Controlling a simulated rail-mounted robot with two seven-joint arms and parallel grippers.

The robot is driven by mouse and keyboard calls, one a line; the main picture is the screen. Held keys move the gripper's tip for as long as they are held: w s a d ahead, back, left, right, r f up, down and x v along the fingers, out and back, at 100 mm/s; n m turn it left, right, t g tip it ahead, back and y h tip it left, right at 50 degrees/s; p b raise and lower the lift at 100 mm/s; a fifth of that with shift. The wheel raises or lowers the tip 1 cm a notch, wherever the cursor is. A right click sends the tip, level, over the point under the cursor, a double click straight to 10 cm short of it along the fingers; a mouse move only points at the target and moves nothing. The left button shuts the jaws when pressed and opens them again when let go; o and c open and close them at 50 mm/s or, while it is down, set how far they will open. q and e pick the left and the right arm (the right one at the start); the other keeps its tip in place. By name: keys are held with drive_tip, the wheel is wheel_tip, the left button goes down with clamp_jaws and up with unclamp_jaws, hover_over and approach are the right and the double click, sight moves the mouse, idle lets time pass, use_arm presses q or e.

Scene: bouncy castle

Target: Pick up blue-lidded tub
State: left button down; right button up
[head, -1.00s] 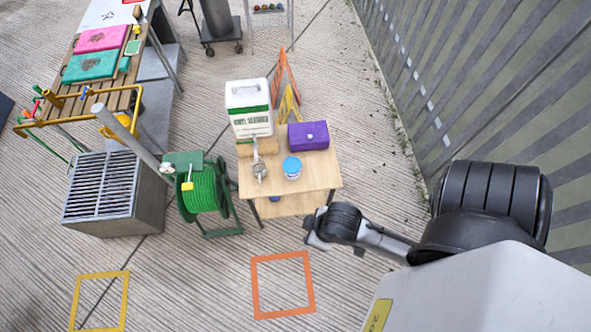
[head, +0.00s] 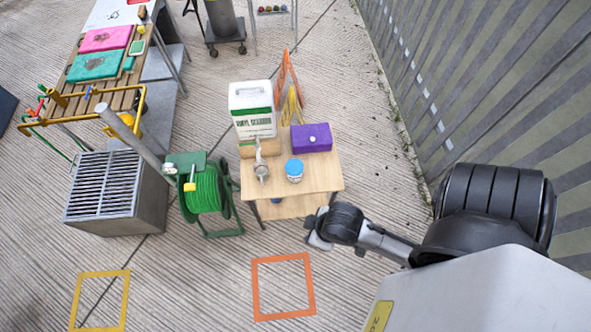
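The blue-lidded tub (head: 294,171) is a small white tub with a blue lid. It stands upright near the front edge of the small wooden table (head: 322,172). My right arm comes in from the right. Its gripper end (head: 318,230) is just in front of the table's right front corner, apart from the tub. The fingers are too small and hidden to tell open from shut. My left gripper is not in view.
A white and green container (head: 253,110), a purple box (head: 311,138) and a metal tool (head: 261,170) share the tabletop. A green hose reel (head: 207,192) stands left of the table. Orange folding signs (head: 287,82) stand behind. Floor around the orange square (head: 284,316) is clear.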

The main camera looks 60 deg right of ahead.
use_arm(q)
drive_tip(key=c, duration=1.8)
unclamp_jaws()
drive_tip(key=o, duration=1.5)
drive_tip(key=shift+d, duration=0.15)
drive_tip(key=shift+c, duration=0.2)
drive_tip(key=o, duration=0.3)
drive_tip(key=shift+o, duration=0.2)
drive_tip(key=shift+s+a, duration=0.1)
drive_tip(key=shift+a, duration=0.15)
